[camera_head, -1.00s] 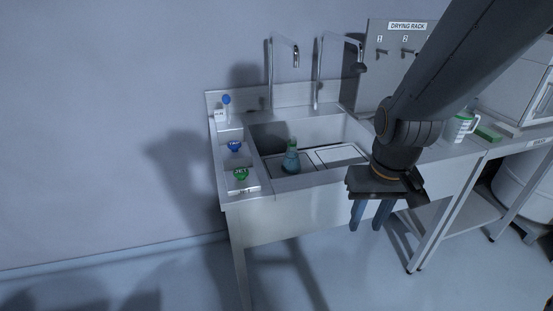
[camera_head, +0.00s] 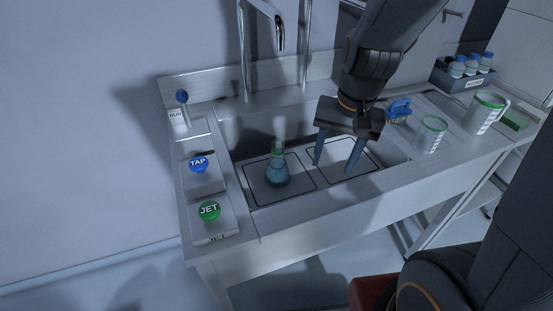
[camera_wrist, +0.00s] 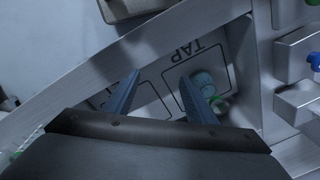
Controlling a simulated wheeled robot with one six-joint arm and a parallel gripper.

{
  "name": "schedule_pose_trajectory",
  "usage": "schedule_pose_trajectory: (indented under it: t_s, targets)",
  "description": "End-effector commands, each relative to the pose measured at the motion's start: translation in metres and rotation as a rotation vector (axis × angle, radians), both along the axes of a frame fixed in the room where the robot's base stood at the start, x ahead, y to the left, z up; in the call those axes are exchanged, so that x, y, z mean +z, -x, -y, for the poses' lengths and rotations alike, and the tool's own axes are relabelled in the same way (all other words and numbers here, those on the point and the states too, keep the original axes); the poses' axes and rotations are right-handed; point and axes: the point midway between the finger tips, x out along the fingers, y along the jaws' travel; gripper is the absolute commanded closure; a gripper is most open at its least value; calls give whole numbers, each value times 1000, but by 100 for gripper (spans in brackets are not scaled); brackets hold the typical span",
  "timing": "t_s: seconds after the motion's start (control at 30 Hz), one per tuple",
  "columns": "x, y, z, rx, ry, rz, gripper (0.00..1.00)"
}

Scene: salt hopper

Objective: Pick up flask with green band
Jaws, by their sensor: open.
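The flask with the green band (camera_head: 278,168) stands upright in the sink, on the left outlined rectangle of its floor. It is conical, with bluish contents and a green band at the neck. In the wrist view the flask (camera_wrist: 203,86) shows beyond my right finger, which hides part of it. My gripper (camera_head: 335,168) is open and empty, fingers pointing down over the right part of the sink, to the right of the flask and apart from it. In the wrist view my gripper (camera_wrist: 163,92) has its two fingers spread, with the sink floor visible between them.
A blue TAP button (camera_head: 198,164) and a green JET button (camera_head: 209,211) sit on the left ledge. A tall faucet (camera_head: 279,35) hangs at the back. The sink's front rim (camera_head: 330,205) is clear.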

Motion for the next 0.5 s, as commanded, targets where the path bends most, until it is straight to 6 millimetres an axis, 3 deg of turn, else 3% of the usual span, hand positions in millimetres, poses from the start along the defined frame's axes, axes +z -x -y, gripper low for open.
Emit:
schedule_pose_trajectory:
  t_s: [0.03, 0.2, 0.33, 0.5]
  targets:
    - [-5, -17, -11, -138, -44, -34, 49]
    - [-13, -67, -55, -632, -195, -179, 49]
    - [-15, -93, -80, -878, -270, -274, 49]
    - [-15, -112, -99, -1051, -320, -355, 49]
